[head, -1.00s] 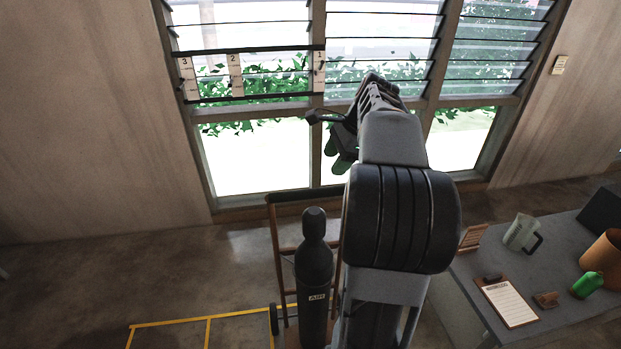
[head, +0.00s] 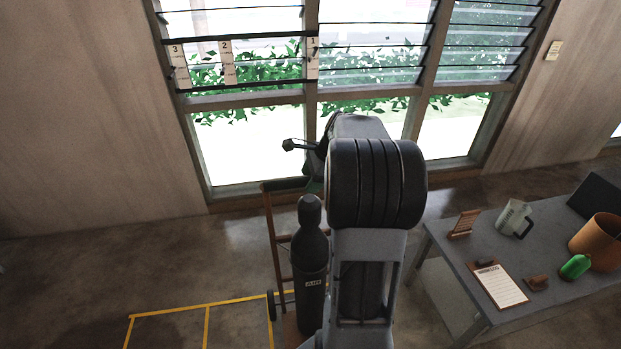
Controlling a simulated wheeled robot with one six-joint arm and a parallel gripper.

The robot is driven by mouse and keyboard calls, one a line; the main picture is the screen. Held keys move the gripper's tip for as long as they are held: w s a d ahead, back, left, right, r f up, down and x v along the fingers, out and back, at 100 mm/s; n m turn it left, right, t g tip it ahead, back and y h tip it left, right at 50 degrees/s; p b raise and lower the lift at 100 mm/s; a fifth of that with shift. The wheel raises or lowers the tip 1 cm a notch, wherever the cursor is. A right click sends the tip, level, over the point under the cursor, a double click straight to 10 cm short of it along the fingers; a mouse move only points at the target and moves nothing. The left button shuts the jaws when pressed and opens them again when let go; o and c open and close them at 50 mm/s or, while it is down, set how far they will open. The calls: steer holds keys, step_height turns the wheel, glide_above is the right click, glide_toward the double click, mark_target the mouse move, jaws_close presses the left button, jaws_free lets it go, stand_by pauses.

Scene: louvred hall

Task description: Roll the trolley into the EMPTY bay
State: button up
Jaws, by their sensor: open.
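The trolley (head: 274,237) is a rust-brown upright frame with a dark top handle and small wheels. It carries a dark cylinder (head: 311,265) labelled AIR. Yellow floor lines (head: 207,326) mark bays at lower left; the parts in view are bare floor, and the rest is cut off by the frame's bottom edge. Tags numbered 3 (head: 179,66), 2 (head: 227,62) and 1 (head: 312,58) hang at the window; their small print is unreadable. My gripper (head: 305,155) is open, just above and beyond the trolley's handle, largely hidden by my arm. I cannot tell whether it touches the handle.
A grey table (head: 450,240) stands at right with a clipboard (head: 500,286), a jug (head: 513,217), a green bottle (head: 575,267) and an orange pot (head: 597,242). Louvred windows are behind the trolley. The floor at left is clear.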

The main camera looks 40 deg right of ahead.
steer(key=shift+f, duration=0.15)
jaws_close()
stand_by(0.5)
